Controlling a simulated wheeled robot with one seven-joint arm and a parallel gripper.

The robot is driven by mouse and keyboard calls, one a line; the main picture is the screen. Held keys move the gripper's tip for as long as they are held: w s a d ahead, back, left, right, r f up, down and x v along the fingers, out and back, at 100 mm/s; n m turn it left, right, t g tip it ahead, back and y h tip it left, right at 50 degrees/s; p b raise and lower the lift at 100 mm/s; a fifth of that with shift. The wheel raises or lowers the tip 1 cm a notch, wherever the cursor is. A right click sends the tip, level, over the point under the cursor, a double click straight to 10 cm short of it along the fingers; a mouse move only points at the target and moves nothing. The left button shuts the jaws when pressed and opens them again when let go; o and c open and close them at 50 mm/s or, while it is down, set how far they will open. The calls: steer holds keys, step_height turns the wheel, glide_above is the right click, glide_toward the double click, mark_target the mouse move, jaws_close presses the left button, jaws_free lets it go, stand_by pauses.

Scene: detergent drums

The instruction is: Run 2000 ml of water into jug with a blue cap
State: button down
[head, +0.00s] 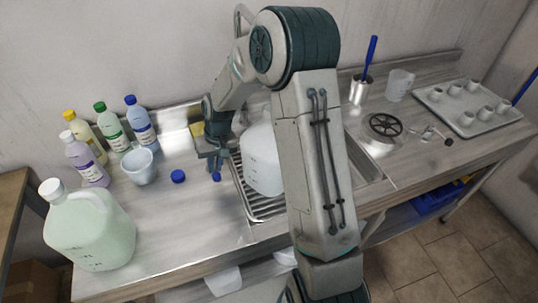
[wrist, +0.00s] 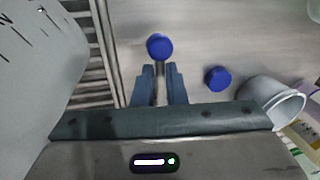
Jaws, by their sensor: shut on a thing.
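A translucent white jug (head: 258,160) stands on the slatted metal rack, partly hidden behind my arm; its opening does not show. Its marked side fills the left of the wrist view (wrist: 35,60). My gripper (head: 216,165) is left of the jug, low over the counter. In the wrist view its fingers (wrist: 160,68) are shut on a blue cap (wrist: 159,46), held at the tips; the cap also shows below the gripper in the head view (head: 216,177). A second blue cap (head: 178,176) lies on the counter to the left, also in the wrist view (wrist: 217,78).
A white-capped jug of pale green liquid (head: 95,230) stands at front left. A pale measuring cup (head: 140,167) and several bottles (head: 112,130) are behind it. Right of my arm are a metal cup with a blue brush (head: 359,92), a black wheel (head: 383,124) and a tray of cups (head: 468,122).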

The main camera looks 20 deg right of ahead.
steer(key=c, duration=1.4)
jaws_free()
steer(key=shift+d, duration=0.5)
steer(key=shift+a, duration=0.3)
steer(key=shift+d, duration=0.1)
steer(key=shift+d, duration=0.1)
steer(key=o, duration=0.4)
steer(key=shift+r, duration=0.15)
steer(key=r+p, duration=0.1)
steer(key=r, duration=0.1)
steer(key=d+r+p, duration=0.1)
steer(key=r, duration=0.1)
steer(key=shift+w+r, duration=0.1)
